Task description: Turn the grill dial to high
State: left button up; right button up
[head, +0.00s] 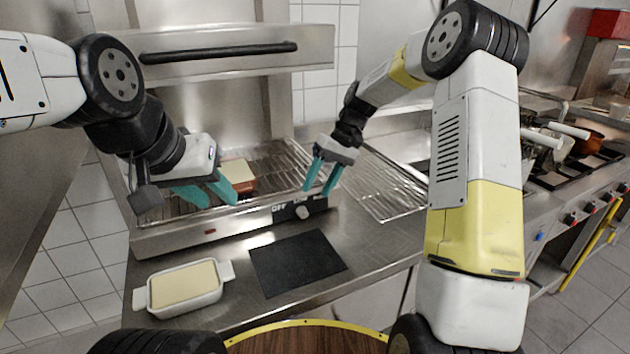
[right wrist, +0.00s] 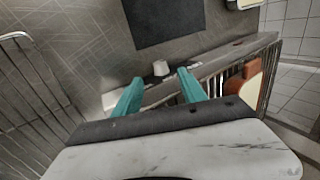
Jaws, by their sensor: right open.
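The grill (head: 225,226) stands on the steel counter, with a black control panel at the right of its front. The pale round dial (head: 302,212) sits on that panel. "OFF" is legible to the dial's left; I cannot tell its exact setting. My right gripper (head: 317,192) is open and empty, just above and behind the dial. In the right wrist view the dial (right wrist: 160,68) shows between and just beyond the teal fingertips (right wrist: 160,76), apart from them. My left gripper (head: 221,203) is open and empty over the left front of the grill.
A brown slab with a pale slice on top (head: 238,172) lies on the grill rack. A white dish with yellow contents (head: 184,288) and a dark mat (head: 297,263) lie in front. A wire rack (head: 382,188) is to the right. The grill's hood (head: 230,48) overhangs behind.

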jog(key=shift+a, duration=0.1)
jog(key=t+h, duration=0.4)
jog(key=t, duration=0.2)
send_near(304, 212)
jog(key=f, duration=0.2)
jog(key=shift+y, duration=0.3)
jog(key=x, duration=0.7)
jog(key=shift+w+f, duration=0.15)
jog(key=shift+w, duration=0.25)
grip_shut()
